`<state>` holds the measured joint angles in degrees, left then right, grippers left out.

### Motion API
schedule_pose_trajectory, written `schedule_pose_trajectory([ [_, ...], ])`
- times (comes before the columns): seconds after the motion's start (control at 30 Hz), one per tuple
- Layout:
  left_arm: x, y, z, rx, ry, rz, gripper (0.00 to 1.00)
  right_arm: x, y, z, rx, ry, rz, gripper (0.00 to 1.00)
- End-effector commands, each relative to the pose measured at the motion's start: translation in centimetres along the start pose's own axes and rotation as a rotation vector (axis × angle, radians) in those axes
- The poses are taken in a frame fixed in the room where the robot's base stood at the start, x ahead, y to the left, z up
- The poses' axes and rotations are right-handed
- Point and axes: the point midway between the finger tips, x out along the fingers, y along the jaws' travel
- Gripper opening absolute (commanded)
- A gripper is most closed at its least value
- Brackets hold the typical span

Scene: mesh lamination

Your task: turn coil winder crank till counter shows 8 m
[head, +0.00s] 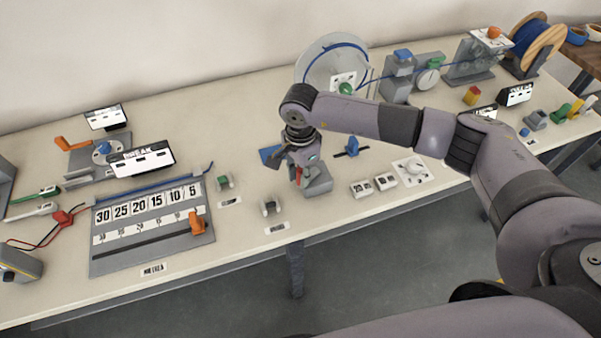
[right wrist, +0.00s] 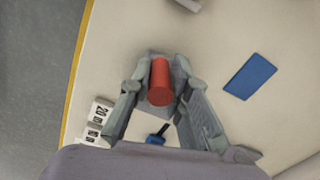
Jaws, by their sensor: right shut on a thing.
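The coil winder is a clear disc (head: 325,68) wound with blue cable at the back of the table. A green knob (head: 346,88) and a white panel are at its front. A grey unit with a round dial (head: 427,79) and green top, perhaps the counter, stands to its right; its reading is too small to tell. My right gripper (head: 299,170) points down, well in front of the winder, shut on a red cylinder (right wrist: 160,82) at a grey block (head: 318,180). Whether the cylinder is still seated in the block cannot be told. My left gripper is not in view.
Blue cable runs right to a wooden spool (head: 536,45). A blue plate (head: 270,155) and a blue-handled item (head: 352,147) lie near the gripper. Number tiles (head: 361,189) lie at the front edge. A measuring board (head: 150,228) is at left. My right forearm passes in front of the winder.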

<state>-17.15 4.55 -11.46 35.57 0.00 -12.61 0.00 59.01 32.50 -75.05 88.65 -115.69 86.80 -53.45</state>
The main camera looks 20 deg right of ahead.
Motion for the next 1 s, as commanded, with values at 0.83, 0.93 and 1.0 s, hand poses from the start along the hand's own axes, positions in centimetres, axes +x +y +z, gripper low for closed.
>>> schedule_pose_trajectory([
  [0.83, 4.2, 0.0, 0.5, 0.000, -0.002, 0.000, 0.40, 0.4, -1.7, 0.1, 0.288, -0.001, -0.006, 0.00],
  [0.93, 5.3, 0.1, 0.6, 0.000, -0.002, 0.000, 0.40, 0.4, -2.2, 0.0, 0.383, -0.002, -0.006, 0.00],
  [1.0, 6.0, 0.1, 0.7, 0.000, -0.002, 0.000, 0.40, 0.4, -2.6, -0.1, 0.451, -0.001, -0.006, 0.00],
])
